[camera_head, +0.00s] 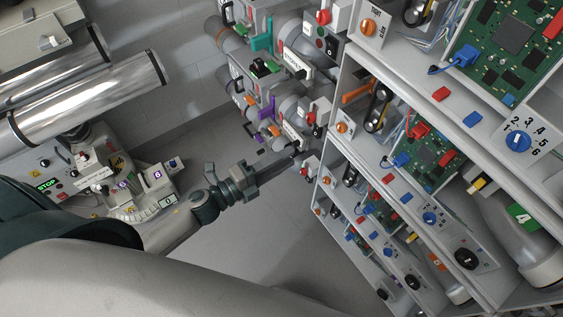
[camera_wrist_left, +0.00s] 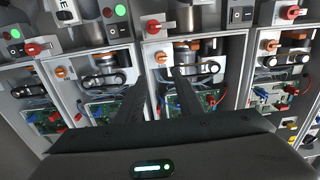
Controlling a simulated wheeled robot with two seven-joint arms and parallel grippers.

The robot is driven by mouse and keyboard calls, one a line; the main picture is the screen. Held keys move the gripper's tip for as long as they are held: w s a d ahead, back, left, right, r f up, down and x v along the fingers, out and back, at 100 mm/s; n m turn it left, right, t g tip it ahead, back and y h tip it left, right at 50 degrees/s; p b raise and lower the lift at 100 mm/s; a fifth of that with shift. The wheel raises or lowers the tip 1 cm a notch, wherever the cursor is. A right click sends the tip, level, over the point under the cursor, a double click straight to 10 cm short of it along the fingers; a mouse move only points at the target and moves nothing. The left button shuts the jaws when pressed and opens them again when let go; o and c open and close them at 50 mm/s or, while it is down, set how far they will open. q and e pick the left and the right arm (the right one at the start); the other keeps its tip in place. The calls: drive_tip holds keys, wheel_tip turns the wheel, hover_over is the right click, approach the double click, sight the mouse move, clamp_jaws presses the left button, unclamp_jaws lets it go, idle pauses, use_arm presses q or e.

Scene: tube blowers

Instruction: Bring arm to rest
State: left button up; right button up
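My left gripper (camera_head: 290,164) reaches from the left to the middle of the head view, its dark fingers pointing toward the open shelf cabinet (camera_head: 338,120). In the left wrist view my left gripper (camera_wrist_left: 165,75) shows two dark fingers spread apart with nothing between them. They point at the cabinet compartments with green circuit boards (camera_wrist_left: 192,103). From these views I cannot tell whether the fingertips touch the cabinet. My right gripper is not in view.
Grey machines with coloured levers and valves (camera_head: 262,100) stand beyond the gripper. A control panel with a green STOP display (camera_head: 47,185) and silver pipes (camera_head: 90,95) are at left. Grey floor (camera_head: 235,255) lies open below the gripper.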

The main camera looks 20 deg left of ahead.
use_arm(q)
drive_tip(key=shift+s+a, duration=0.15)
drive_tip(key=shift+s, duration=0.1)
idle(0.4)
drive_tip(key=s+a+f+n+g+y, duration=0.25)
drive_tip(key=a+f+n, duration=0.2)
drive_tip(key=f, duration=0.75)
drive_tip(key=s+a+f+n+g+y, duration=0.1)
drive_tip(key=s+a+f+n+y, duration=0.3)
drive_tip(key=f, duration=0.9)
drive_tip(key=s+a+f+n+g+y, duration=0.2)
drive_tip(key=s+a+f+n+y, duration=0.3)
drive_tip(key=f, duration=0.7)
drive_tip(key=s+d+f+n+g, duration=0.1)
drive_tip(key=s+f+n+g, duration=0.1)
drive_tip(key=s+f, duration=0.4)
drive_tip(key=s+d+f+n+g+b, duration=0.1)
drive_tip(key=s+f+n+g, duration=0.2)
drive_tip(key=s, duration=1.1)
drive_tip(key=s+d+f+n+g, duration=0.1)
drive_tip(key=s+f+n+g, duration=0.2)
drive_tip(key=s+f, duration=0.6)
drive_tip(key=shift+s+d+n+h+b, duration=0.3)
drive_tip(key=shift+s+d+n+h, duration=0.2)
drive_tip(key=shift+s, duration=0.35)
drive_tip(key=shift+a, duration=0.1)
